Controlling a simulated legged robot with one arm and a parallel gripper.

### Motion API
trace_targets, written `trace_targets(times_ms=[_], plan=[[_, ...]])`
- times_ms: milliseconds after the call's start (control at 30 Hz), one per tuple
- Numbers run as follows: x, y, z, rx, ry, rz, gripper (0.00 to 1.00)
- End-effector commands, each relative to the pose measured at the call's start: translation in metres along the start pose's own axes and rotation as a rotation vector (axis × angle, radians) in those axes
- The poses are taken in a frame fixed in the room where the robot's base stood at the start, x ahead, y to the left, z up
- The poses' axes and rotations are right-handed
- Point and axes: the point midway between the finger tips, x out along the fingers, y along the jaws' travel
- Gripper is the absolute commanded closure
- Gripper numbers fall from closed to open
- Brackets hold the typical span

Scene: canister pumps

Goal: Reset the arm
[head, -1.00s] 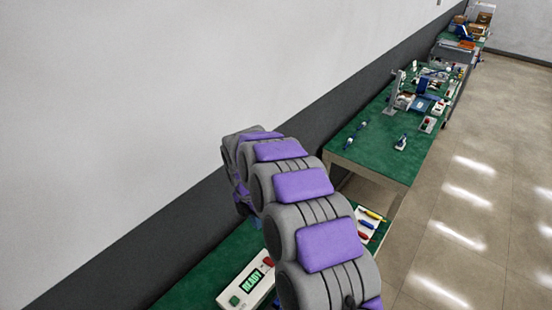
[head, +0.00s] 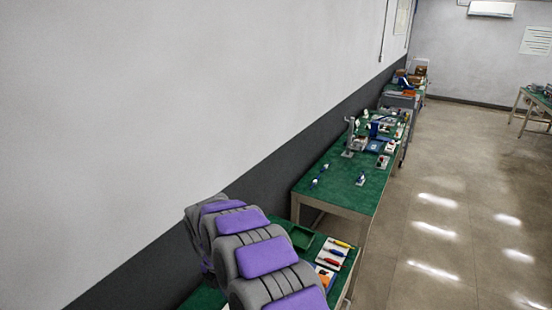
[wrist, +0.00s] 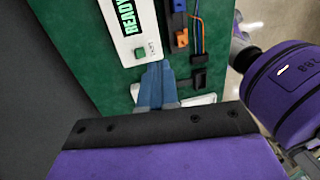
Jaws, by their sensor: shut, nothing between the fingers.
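My arm shows in grey and purple at the bottom of the head view, reaching over the near green bench; the gripper itself is hidden there. In the wrist view my gripper (wrist: 156,85) has blue fingers pressed together with nothing between them. It is above the green bench top, just below a white panel (wrist: 127,45) with a green READY display. I cannot tell whether the fingertips touch anything.
The near bench (head: 207,296) carries a green tray (head: 301,237) and a white board with coloured tools (head: 333,253). A second green bench (head: 341,196) holds several devices beyond it. A wall runs along the left. The floor (head: 440,215) to the right is clear.

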Motion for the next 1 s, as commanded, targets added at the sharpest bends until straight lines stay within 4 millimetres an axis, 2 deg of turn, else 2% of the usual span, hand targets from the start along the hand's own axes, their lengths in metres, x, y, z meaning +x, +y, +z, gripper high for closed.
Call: trace_targets(times_ms=[67, 267, 667, 767, 1000], plan=[[-0.001, -0.001, 0.000, 0.004, 0.000, 0.001, 1.00], [-0.013, -0.020, 0.004, 0.098, 0.016, 0.008, 1.00], [-0.048, -0.076, 0.002, 0.396, 0.050, 0.012, 1.00], [-0.060, -0.101, 0.001, 0.526, 0.062, 0.012, 1.00], [-0.091, -0.184, -0.012, 0.938, 0.095, 0.000, 1.00]])
